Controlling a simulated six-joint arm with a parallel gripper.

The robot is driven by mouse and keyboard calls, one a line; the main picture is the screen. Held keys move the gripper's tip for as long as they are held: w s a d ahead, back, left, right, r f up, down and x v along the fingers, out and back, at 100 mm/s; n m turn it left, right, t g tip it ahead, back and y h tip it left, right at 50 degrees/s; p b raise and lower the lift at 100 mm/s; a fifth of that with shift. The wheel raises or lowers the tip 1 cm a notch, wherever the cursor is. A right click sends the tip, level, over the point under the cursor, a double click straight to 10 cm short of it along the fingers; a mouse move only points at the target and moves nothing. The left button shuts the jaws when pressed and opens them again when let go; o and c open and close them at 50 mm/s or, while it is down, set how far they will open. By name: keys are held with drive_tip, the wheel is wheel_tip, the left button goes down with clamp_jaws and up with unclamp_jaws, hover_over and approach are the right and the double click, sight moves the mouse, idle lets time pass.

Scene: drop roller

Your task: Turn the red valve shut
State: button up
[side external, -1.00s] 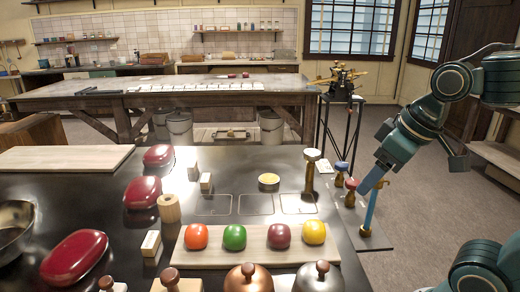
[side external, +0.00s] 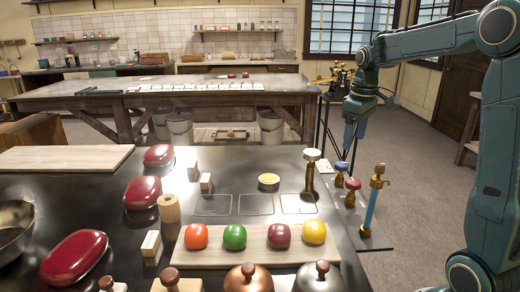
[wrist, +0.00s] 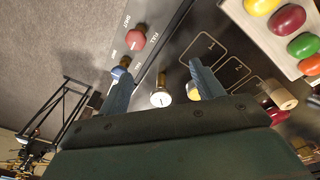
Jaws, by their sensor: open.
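The red valve (side external: 353,185) is a red knob on a brass stem at the right edge of the dark table. In the wrist view the red valve (wrist: 135,36) is at the upper left, beside printed words that seem to read SHUT and FULL. Its exact turn cannot be told. A blue valve (side external: 341,168) stands behind it and also shows in the wrist view (wrist: 122,75). My gripper (side external: 351,142) is above and behind both valves, apart from them. In the wrist view its two fingers (wrist: 160,76) are spread and empty.
A brass post with a white-faced top (side external: 312,155) stands left of the valves. A blue tube with brass fittings (side external: 370,208) stands to their right. Coloured fruit-like objects (side external: 235,237) sit on a wooden board (side external: 180,255). Free air surrounds my gripper.

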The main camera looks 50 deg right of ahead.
hover_over(354, 181)
wheel_tip(354, 181, down, 3)
drive_tip(key=shift+f+g+y, duration=0.2)
drive_tip(key=shift+g+y, duration=0.1)
drive_tip(key=shift+g, duration=0.1)
drive_tip(key=shift+f, duration=6.85)
drive_tip(key=shift+c, duration=0.5)
drive_tip(key=c, duration=0.9)
